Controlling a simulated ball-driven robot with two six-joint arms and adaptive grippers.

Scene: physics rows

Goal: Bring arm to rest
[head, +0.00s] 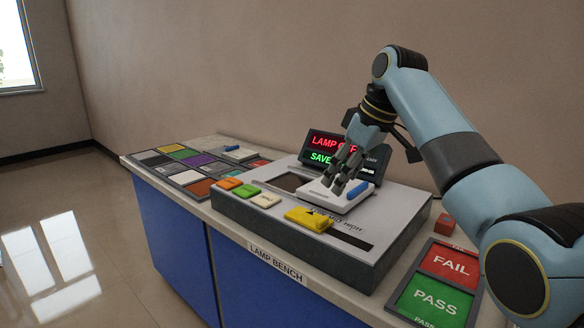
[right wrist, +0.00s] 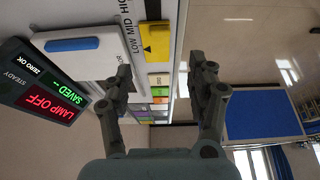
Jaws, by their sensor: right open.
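My right arm (head: 437,110) reaches in from the right over the lamp bench. My right gripper (head: 341,180) is open, with its fingers pointing down above a white block with a blue bar (head: 358,190) on the grey console. In the right wrist view, the gripper (right wrist: 162,85) has its fingers apart and nothing between them. The white block (right wrist: 82,60) lies to the left of the fingers there. The display (head: 322,142) behind the gripper reads "LAMP OFF" and "SAVED"; the arm partly hides it. My left gripper is not in view.
The console (head: 290,235) carries a yellow switch (head: 309,219) and orange, green and cream keys. A FAIL/PASS panel (head: 408,308) and a small red block (head: 445,222) stand at the right. Coloured tiles (head: 198,186) fill the left end. Open floor lies left of the bench.

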